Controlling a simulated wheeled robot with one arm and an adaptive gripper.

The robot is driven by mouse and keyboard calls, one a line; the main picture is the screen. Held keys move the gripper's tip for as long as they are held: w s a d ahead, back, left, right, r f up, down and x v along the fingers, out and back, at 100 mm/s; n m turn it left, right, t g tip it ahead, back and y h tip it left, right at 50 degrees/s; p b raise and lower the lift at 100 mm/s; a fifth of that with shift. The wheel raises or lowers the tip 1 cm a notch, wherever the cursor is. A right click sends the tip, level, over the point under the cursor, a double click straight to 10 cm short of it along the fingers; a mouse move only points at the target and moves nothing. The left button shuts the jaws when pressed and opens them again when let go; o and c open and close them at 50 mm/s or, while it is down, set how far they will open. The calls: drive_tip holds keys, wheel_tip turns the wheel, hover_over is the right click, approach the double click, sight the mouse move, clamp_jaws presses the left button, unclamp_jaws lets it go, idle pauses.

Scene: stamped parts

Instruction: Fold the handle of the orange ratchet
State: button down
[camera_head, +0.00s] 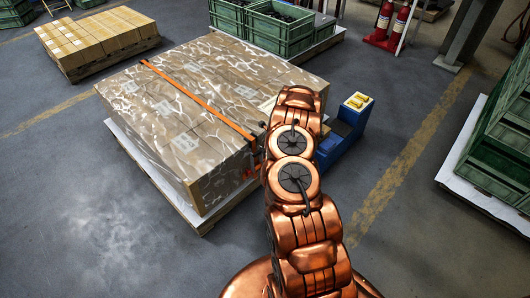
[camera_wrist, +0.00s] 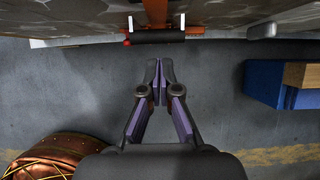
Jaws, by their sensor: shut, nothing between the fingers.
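The orange ratchet shows in the wrist view at the top centre, on the side of the wrapped load: an orange strap or body (camera_wrist: 155,12) with a dark handle bar (camera_wrist: 158,37) across it, standing out from the load. A small orange-red end shows at the bar's left. In the head view the orange strap (camera_head: 195,101) runs across the load, and my arm hides most of the ratchet. My gripper (camera_wrist: 158,64) is shut and empty, its fingertips just below the handle bar in the wrist picture. Whether they touch the bar I cannot tell, but a gap shows.
The wrapped carton load (camera_head: 185,142) sits on a pallet left of my arm. A blue stand (camera_head: 340,135) with a yellow-topped box is close at its right. Green crates (camera_head: 500,140) stand at the far right. Grey floor between is clear.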

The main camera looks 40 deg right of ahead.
drive_tip(key=w+a+r+p, duration=0.1)
drive_tip(key=w+r, duration=0.2)
drive_tip(key=r, duration=0.3)
drive_tip(key=shift+w, duration=0.4)
idle(0.3)
